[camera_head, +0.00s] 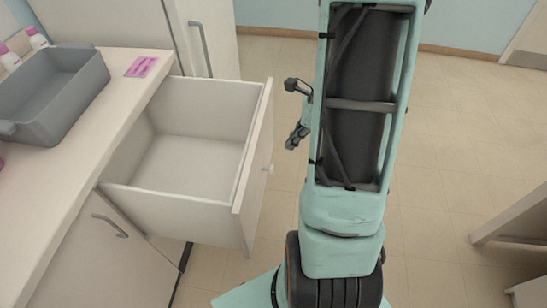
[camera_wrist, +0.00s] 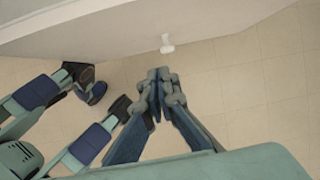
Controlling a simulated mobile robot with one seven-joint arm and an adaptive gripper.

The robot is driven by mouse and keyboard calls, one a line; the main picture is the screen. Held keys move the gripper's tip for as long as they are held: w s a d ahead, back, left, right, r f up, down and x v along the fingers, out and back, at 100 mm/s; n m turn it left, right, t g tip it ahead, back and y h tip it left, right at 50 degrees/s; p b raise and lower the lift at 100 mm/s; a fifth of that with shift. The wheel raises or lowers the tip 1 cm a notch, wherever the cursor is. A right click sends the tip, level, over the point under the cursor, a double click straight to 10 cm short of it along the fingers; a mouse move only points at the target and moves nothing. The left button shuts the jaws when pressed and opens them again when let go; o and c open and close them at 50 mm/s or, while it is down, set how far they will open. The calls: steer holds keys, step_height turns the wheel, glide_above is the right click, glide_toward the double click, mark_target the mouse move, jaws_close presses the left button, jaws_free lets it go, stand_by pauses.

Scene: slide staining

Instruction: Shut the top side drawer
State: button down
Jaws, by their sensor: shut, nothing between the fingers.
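The top side drawer (camera_head: 190,196) is pulled well out of the white counter in the head view, and its inside is empty. Its front panel (camera_head: 257,165) faces right, with a small pale knob (camera_head: 268,169) on it. In the wrist view the drawer front (camera_wrist: 120,28) runs along the top, with the knob (camera_wrist: 167,44) near its middle. My gripper (camera_wrist: 156,84) is shut and empty, a little below the knob in that picture and apart from it. In the head view part of my gripper (camera_head: 297,112) shows to the right of the drawer front, partly hidden by my arm.
A grey tub (camera_head: 52,115), white bottles with pink caps (camera_head: 37,38) and a pink card (camera_head: 141,66) are on the counter (camera_head: 62,190). A cabinet door with a metal handle (camera_head: 109,226) is below. Open tiled floor lies to the right; a table edge (camera_head: 515,222) stands at far right.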

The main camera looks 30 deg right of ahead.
steer(key=w+a+r+b+x, duration=0.1)
steer(key=a+b+x, duration=0.1)
steer(key=x, duration=0.9)
steer(key=shift+a+f+b, duration=0.3)
steer(key=shift+f, duration=0.05)
steer(key=w+a+p, duration=0.5)
steer(key=w+a, duration=0.4)
steer(key=a, duration=0.4)
steer(key=w+a+p, duration=0.5)
steer(key=w+a, duration=0.5)
steer(key=a, duration=0.3)
steer(key=shift+w+a, duration=0.2)
steer(key=shift+a, duration=0.05)
steer(key=shift+d, duration=0.1)
